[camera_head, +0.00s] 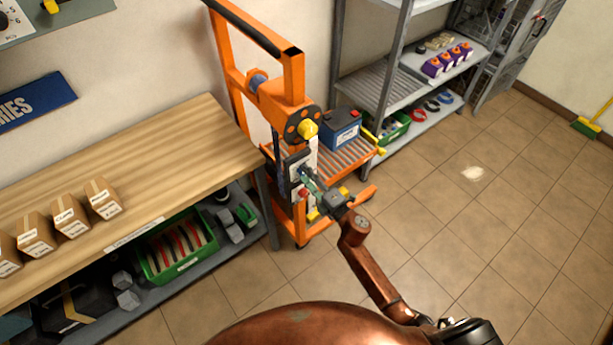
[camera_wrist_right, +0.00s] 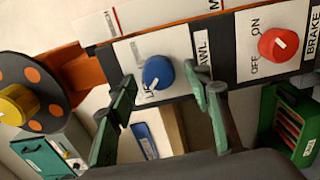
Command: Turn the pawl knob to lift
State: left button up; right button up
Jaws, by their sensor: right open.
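The blue pawl knob (camera_wrist_right: 158,72) sits on a white plate, with a partly hidden "PAWL" label beside it in the right wrist view. Its white mark points down and slightly left in that view, toward small lettering I cannot read fully. My right gripper (camera_wrist_right: 161,86) is open, with one green finger on each side of the knob; I cannot tell whether either touches it. In the head view my right gripper (camera_head: 309,182) is at the control panel on the orange lift cart (camera_head: 297,82), hiding the blue knob. My left gripper is not in view.
A red brake knob (camera_wrist_right: 278,45) marked ON and OFF is beside the pawl plate. A yellow hub (camera_head: 308,129) is above the panel. A blue battery (camera_head: 341,130) stands on the cart's slatted deck. A wooden bench (camera_head: 130,150) is left; open floor lies right.

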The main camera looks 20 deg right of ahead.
jog(key=v, duration=1.2)
